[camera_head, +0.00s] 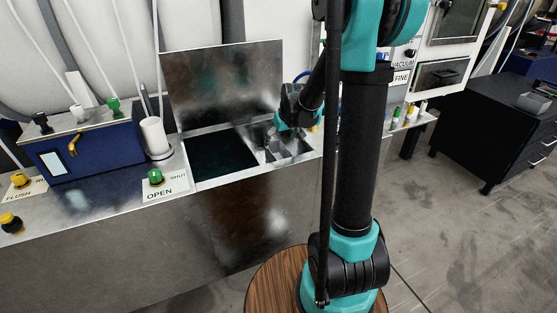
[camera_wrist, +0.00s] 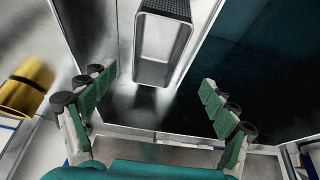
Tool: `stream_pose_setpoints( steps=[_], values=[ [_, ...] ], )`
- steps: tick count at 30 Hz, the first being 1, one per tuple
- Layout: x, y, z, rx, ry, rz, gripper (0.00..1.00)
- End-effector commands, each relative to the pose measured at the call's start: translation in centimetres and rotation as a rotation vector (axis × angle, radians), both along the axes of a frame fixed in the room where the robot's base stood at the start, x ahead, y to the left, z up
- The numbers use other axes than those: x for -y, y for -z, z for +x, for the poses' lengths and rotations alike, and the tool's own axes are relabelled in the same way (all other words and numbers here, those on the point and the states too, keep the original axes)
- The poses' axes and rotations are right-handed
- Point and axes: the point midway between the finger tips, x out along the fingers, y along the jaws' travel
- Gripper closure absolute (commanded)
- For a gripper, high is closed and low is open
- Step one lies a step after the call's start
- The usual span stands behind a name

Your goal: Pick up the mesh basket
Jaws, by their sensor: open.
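The mesh basket shows at the top of the wrist view as a dark perforated patch (camera_wrist: 166,9) with a pale metal loop, seemingly its handle, reaching down toward me. The top of the basket is cut off by the frame. My gripper (camera_wrist: 158,80) is open and empty, with its green-padded fingers apart on either side of the loop's lower end. I cannot tell the height gap between them. In the head view my gripper (camera_head: 275,139) is over the right compartment of the metal bench, and my arm hides part of this spot.
A dark tank (camera_head: 222,156) lies left of the compartment, with a raised metal lid (camera_head: 222,82) behind it. A white cylinder (camera_head: 155,137), a green knob (camera_head: 155,177) and a blue box (camera_head: 85,148) stand further left. A yellow cylinder (camera_wrist: 26,88) is at the wrist view's left.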

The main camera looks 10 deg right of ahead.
Motion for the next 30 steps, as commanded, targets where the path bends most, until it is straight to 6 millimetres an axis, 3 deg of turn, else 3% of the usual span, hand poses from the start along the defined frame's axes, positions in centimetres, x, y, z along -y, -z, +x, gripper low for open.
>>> stream_pose_setpoints(
  steps=[9,20,30],
  values=[
    [-0.5,4.2,1.9,0.0,0.0,0.0,0.14],
    [-0.6,6.2,2.7,0.0,0.001,0.0,0.14],
    [-0.6,9.6,4.4,0.0,0.0,0.0,0.14]
  ],
)
